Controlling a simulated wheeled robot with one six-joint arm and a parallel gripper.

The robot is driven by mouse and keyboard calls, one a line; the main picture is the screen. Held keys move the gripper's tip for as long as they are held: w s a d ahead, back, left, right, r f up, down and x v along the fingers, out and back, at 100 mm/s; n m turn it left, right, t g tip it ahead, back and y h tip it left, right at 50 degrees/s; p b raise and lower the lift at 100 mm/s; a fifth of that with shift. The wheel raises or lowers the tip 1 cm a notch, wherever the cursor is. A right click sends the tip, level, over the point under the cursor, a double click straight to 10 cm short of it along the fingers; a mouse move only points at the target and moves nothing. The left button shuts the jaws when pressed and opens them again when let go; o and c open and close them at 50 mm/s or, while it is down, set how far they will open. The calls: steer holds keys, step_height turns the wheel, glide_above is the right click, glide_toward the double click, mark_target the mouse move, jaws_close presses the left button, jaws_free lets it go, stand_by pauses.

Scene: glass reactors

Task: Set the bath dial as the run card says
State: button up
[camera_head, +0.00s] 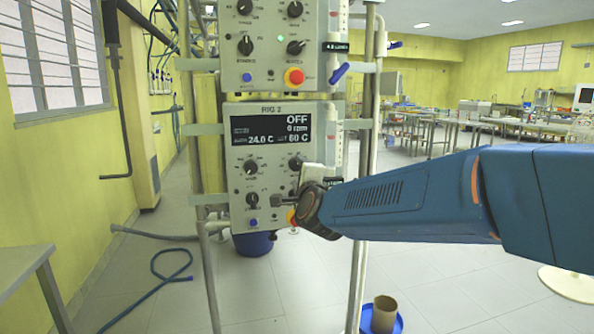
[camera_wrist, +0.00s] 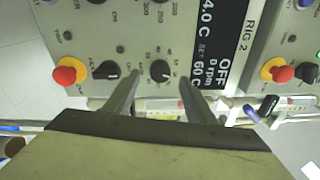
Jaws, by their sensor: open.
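The RIG 2 control panel (camera_head: 240,180) faces me in the head view. Its display (camera_head: 270,129) reads OFF, 0 rpm, 24.0 C and a set value of 60 C. In the wrist view the panel appears turned sideways, with the display (camera_wrist: 217,45) at the right. A black dial (camera_wrist: 160,71) on the panel's right side, nearest the display, lies between the fingertips of my gripper (camera_wrist: 159,82). The gripper is open and not closed on the dial; contact cannot be told. The dial's exact setting is too small to read. No run card is readable.
Another black knob (camera_wrist: 106,70) and a red button (camera_wrist: 70,73) sit beside that dial. A second panel (camera_head: 270,60) with a red button (camera_head: 294,77) is above. Upright rack posts (camera_head: 368,130) and glass tubing are close to the right.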

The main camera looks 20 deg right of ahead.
steer(key=s, duration=1.2)
steer(key=shift+s+a+f, duration=0.25)
steer(key=shift+a, duration=0.2)
steer(key=s+a+f+n+g+y, duration=0.2)
steer(key=s+f+n+g+y, duration=0.35)
steer(key=s+f+n, duration=0.5)
steer(key=s+d+f+n+g+h, duration=0.4)
steer(key=s+d+f+n+g, duration=0.4)
steer(key=s+f, duration=0.5)
steer(key=s+d+n, duration=0.2)
steer(key=shift+s+d+f, duration=0.15)
steer(key=shift+s+d, duration=0.15)
steer(key=shift+s, duration=0.1)
